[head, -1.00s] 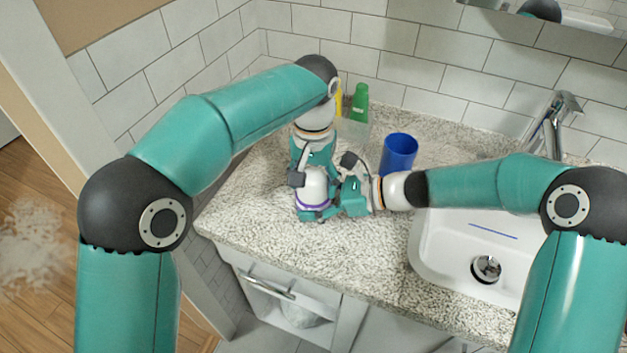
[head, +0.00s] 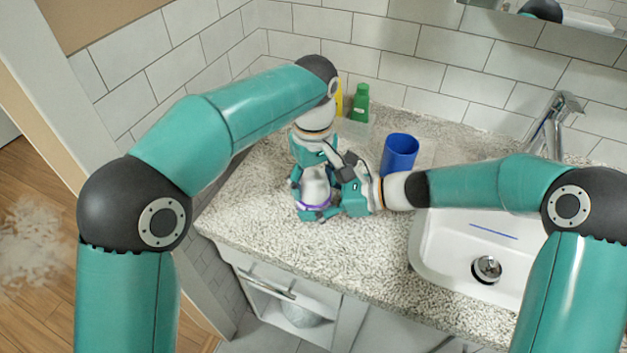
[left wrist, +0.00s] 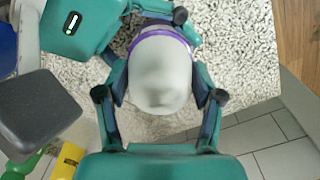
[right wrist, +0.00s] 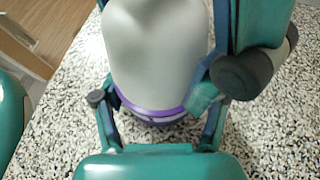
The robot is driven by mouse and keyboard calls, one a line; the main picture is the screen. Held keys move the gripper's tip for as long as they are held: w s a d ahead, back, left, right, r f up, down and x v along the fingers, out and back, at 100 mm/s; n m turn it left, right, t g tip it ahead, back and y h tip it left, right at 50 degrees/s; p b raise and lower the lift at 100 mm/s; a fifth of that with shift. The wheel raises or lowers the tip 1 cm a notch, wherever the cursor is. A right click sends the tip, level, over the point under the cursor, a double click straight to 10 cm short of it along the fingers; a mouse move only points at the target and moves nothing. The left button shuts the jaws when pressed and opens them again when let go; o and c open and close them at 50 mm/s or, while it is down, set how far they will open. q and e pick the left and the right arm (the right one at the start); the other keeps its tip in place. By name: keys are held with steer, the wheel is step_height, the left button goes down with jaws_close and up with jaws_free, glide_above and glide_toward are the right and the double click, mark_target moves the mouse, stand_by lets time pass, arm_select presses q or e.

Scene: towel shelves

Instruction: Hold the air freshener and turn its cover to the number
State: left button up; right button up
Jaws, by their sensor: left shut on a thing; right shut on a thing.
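The air freshener (head: 316,190) stands upright on the counter, with a pale grey-white cover and a purple ring low down. My left gripper (head: 312,184) reaches down from above and is shut on the cover (left wrist: 160,75), one finger on each side. My right gripper (head: 325,205) comes from the right and is shut on the lower part around the purple ring (right wrist: 155,108). Its fingers also show beside the ring at the top of the left wrist view. The fingers hide parts of the air freshener. I see no number on it.
A blue cup (head: 399,154) stands behind my right gripper. A green bottle (head: 360,103) and a yellow bottle (head: 339,99) stand at the back. The white sink (head: 440,262) is to the right. The front of the granite counter (head: 340,262) is clear.

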mark_target(314, 173)
arm_select(q)
steer(key=shift+s+n, duration=0.15)
steer(key=shift+n, duration=0.25)
steer(key=o, duration=1.2)
steer(key=shift+c, duration=0.2)
steer(key=shift+r, duration=0.6)
step_height(314, 173, up, 11)
steer(key=shift+f, duration=0.2)
